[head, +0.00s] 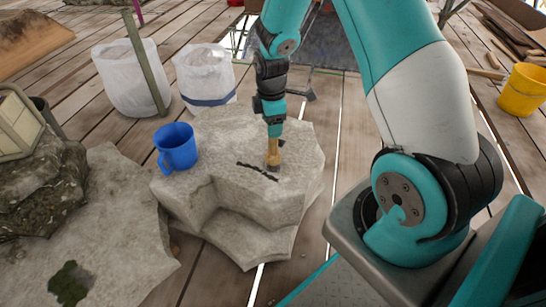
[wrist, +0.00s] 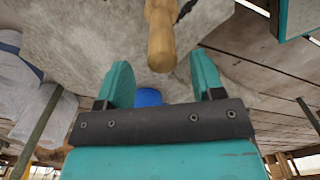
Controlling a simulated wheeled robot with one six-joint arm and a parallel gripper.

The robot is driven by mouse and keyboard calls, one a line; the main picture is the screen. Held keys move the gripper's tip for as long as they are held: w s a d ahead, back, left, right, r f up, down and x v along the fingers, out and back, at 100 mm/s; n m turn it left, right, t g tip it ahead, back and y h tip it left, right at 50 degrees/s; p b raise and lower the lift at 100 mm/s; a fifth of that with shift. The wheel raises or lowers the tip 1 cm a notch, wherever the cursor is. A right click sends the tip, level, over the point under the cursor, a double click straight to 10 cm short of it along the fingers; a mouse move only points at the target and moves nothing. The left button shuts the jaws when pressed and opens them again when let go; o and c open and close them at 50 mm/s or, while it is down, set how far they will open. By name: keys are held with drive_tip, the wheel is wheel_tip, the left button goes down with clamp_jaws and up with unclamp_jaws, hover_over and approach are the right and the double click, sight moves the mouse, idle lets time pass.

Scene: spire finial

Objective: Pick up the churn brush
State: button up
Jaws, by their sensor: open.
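The churn brush (head: 273,155) stands upright on top of a pale stone block (head: 232,190), with its light wooden handle pointing up and a darker, small foot on the stone. In the head view my gripper (head: 274,134) is directly above it, pointing down, with the handle's top at the fingertips. In the wrist view the teal fingers (wrist: 162,72) are spread apart, and the rounded handle end (wrist: 161,45) shows between their tips with gaps on both sides. The gripper holds nothing. The bristles cannot be made out.
A blue mug (head: 176,147) stands on the same block, left of the brush. White bags (head: 205,75) stand behind it. Mossy rocks (head: 45,190) lie at left, and a yellow bucket (head: 523,90) stands far right. A dark crack marks the stone beside the brush.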

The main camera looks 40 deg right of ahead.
sight(273, 148)
drive_tip(key=f+b, duration=0.1)
drive_tip(key=f, duration=0.1)
drive_tip(key=f+b, duration=0.2)
drive_tip(key=f, duration=0.1)
drive_tip(key=shift+s+d+f, duration=0.1)
drive_tip(key=shift+s+f, duration=0.1)
drive_tip(key=shift+f, duration=0.05)
drive_tip(key=shift+r, duration=0.15)
drive_tip(key=c, duration=1.1)
